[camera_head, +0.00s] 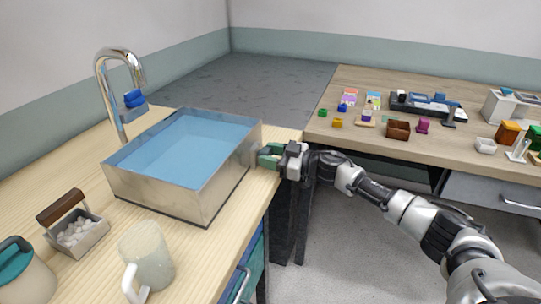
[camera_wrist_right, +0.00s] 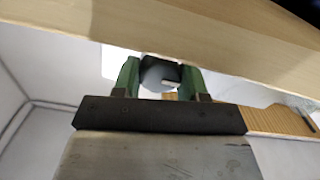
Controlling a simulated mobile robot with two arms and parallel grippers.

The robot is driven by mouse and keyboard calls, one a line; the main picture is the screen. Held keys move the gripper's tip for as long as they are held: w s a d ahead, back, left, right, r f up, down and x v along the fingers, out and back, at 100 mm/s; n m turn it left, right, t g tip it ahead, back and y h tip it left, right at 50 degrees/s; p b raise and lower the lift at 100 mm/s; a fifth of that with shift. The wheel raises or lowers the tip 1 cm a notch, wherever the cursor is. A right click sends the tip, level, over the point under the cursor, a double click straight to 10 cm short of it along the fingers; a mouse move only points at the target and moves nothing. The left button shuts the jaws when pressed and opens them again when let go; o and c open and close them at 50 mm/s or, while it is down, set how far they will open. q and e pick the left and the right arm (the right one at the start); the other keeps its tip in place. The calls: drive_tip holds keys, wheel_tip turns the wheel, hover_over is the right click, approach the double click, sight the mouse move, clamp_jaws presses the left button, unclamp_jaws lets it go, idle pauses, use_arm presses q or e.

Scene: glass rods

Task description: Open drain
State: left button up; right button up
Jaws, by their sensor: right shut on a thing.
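A metal sink basin (camera_head: 215,199) stands on the light wood counter and holds blue water (camera_head: 185,147). My right gripper (camera_head: 268,157) is at the basin's right side, by the counter's edge. In the right wrist view, the green fingers of this gripper (camera_wrist_right: 159,78) are shut on a round dark-and-grey knob (camera_wrist_right: 158,74) with a small white mark. The knob is hidden by the fingers in the head view. The drain opening cannot be made out. My left gripper is not in view.
A curved faucet (camera_head: 118,85) with a blue handle rises behind the basin. A caddy of white pieces (camera_head: 78,230), a pale mug (camera_head: 146,255) and a teal-topped jar (camera_head: 22,270) stand at the front left. A wooden desk (camera_head: 400,143) with small items is at the right.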

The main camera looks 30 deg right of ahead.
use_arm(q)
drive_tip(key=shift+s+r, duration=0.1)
use_arm(e)
drive_tip(key=shift+n, duration=0.4)
drive_tip(key=shift+n+p, duration=0.35)
drive_tip(key=shift+n, duration=0.35)
drive_tip(key=n, duration=0.2)
drive_tip(key=shift+n, duration=0.3)
drive_tip(key=n, duration=0.2)
drive_tip(key=shift+n, duration=0.4)
drive_tip(key=n, duration=0.3)
drive_tip(key=shift+f+n+b, duration=0.15)
drive_tip(key=shift+n+b, duration=0.15)
drive_tip(key=shift+b, duration=0.1)
drive_tip(key=shift+n, duration=0.4)
drive_tip(key=n+b, duration=0.2)
drive_tip(key=n, duration=0.3)
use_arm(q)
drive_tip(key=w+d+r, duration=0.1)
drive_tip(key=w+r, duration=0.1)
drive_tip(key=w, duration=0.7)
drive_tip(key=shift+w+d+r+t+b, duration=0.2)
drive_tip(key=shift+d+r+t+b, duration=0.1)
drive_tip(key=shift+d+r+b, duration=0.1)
use_arm(e)
drive_tip(key=shift+n, duration=0.6)
